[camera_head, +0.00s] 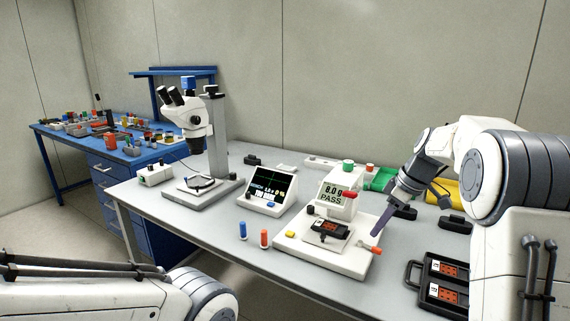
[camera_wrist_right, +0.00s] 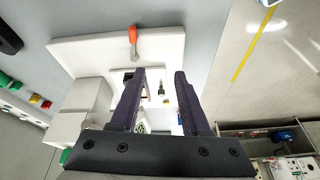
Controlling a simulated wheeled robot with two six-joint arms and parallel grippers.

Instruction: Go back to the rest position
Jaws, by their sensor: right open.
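My right gripper (camera_head: 380,230) is over the right side of the white tester (camera_head: 350,262), beside its orange-handled lever (camera_head: 372,248). In the right wrist view, the two dark fingers of the right gripper (camera_wrist_right: 160,75) stand apart with nothing between them. The tester's white base (camera_wrist_right: 80,50) and orange lever (camera_wrist_right: 132,36) lie beyond the fingertips. The tester's display (camera_head: 333,195) reads 8.0 g and PASS. A black device with an orange label (camera_head: 327,230) sits on the tester. My left arm shows at the lower left of the head view; its gripper is out of frame.
A microscope (camera_head: 185,120) stands on the left of the grey table (camera_head: 205,225), next to a monitor (camera_head: 262,190). Red and blue small bottles (camera_head: 264,238) stand at the front. A black tray (camera_head: 440,282) holds devices at the right. A blue bench (camera_head: 100,160) is behind left.

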